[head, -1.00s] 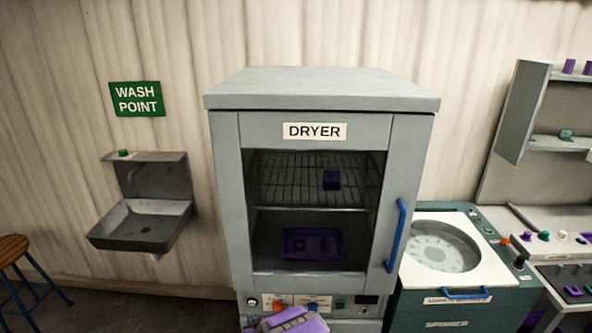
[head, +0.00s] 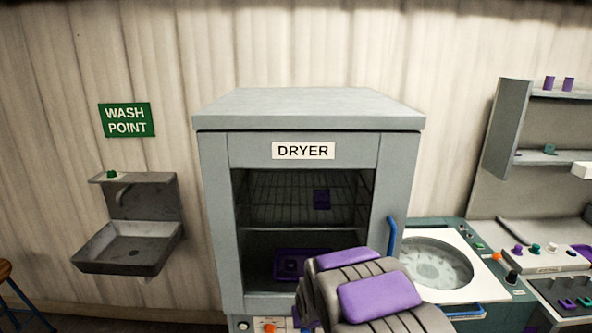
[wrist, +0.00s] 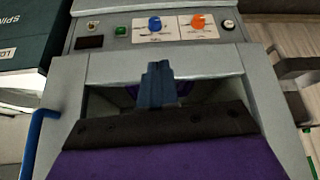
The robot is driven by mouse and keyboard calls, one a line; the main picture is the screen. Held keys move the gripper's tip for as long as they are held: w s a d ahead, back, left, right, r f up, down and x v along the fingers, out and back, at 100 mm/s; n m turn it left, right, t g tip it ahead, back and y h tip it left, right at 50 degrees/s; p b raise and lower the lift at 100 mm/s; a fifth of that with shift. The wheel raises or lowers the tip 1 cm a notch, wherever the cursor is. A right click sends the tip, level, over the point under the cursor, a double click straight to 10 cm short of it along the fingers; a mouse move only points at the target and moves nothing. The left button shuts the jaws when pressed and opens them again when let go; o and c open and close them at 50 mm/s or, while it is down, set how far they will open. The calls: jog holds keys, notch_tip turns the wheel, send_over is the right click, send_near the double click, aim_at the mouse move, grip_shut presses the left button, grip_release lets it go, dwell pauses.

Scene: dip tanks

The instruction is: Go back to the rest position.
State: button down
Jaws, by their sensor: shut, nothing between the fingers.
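My gripper (wrist: 157,85) shows in the wrist view as dark blue fingers, shut with nothing between them, in front of the dryer (wrist: 262,100). In the head view my purple and grey arm rises in front of the dryer's (head: 212,200) lower right opening. The fingers cannot be made out there.
A wash basin (head: 130,250) hangs on the wall at left, with a stool (head: 5,270) at the edge. A spinner (head: 485,275) with a white top stands right of the dryer, beside shelves (head: 545,160) and a control console (head: 550,260). The dryer's blue handle (head: 391,237) sticks out.

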jog(key=s+d+r+g, duration=0.1)
jog(key=s+d+r, duration=0.25)
jog(key=s, duration=0.25)
jog(key=s+d+r+g, duration=0.1)
jog(key=s+d+r, duration=0.1)
jog(key=s+r, duration=0.3)
jog(key=s+d+r+g, duration=0.1)
jog(key=s+r+g, duration=0.1)
jog(key=s, duration=0.8)
jog(key=s+d+r+m+g, duration=0.1)
jog(key=s+d+r+g, duration=0.1)
jog(key=s, duration=0.9)
jog(key=s+d+r+g, duration=0.1)
jog(key=s+d+r, duration=0.1)
jog(key=s, duration=0.8)
jog(key=shift+s+r+m+g+h, duration=0.15)
jog(key=shift+s+m+g+h, duration=0.15)
jog(key=shift+s+g, duration=0.1)
jog(key=shift+w, duration=0.1)
